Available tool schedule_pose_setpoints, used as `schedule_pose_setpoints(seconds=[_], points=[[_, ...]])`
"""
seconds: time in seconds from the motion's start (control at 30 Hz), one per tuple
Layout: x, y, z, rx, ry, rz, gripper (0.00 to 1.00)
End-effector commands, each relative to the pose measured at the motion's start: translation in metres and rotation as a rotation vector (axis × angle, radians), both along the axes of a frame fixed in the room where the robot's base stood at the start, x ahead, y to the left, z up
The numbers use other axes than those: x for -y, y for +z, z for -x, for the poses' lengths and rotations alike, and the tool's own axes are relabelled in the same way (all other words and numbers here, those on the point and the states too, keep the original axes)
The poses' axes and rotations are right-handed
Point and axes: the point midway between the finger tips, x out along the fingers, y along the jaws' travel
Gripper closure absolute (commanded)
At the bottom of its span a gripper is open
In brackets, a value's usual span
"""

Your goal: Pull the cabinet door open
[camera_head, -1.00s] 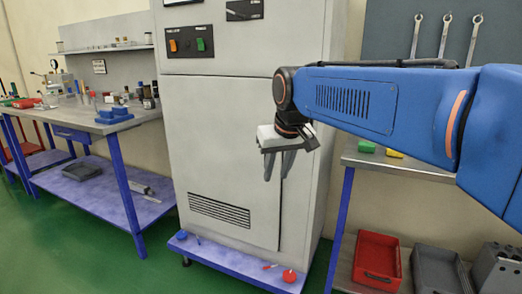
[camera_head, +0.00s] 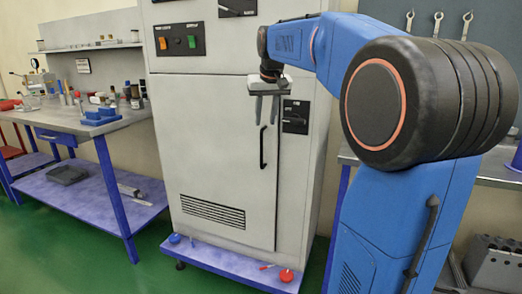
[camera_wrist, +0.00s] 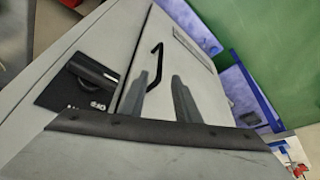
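The cabinet door (camera_head: 215,155) is a tall light-grey panel with a vent grille low down, and it looks shut. Its handle is a thin black vertical bar (camera_head: 263,147) near the door's right edge. The handle also shows in the wrist view (camera_wrist: 150,65), beyond my fingertips. My gripper (camera_head: 266,122) is in front of the cabinet, just above the handle in the head view. Its two grey fingers point down there and are apart, with nothing between them. In the wrist view my gripper (camera_wrist: 160,78) points toward the door, not touching the handle as far as I can see.
A black switch panel (camera_head: 295,117) sits right of the door, and also shows in the wrist view (camera_wrist: 82,82). A blue plinth (camera_head: 225,262) juts out below the cabinet, with a red padlock (camera_head: 286,275) on it. A workbench (camera_head: 75,122) stands at the left. Green floor lies between.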

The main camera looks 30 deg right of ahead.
Motion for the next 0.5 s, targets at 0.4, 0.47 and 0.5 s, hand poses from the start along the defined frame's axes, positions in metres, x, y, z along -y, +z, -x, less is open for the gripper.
schedule_pose_setpoints(seconds=[0.4,0.47,0.5], points=[[0.008,-0.069,-0.027,-0.003,0.0,-0.001,0.71],[0.01,-0.079,-0.031,-0.003,0.0,-0.001,0.71],[0.01,-0.086,-0.033,-0.003,0.0,-0.001,0.71]])
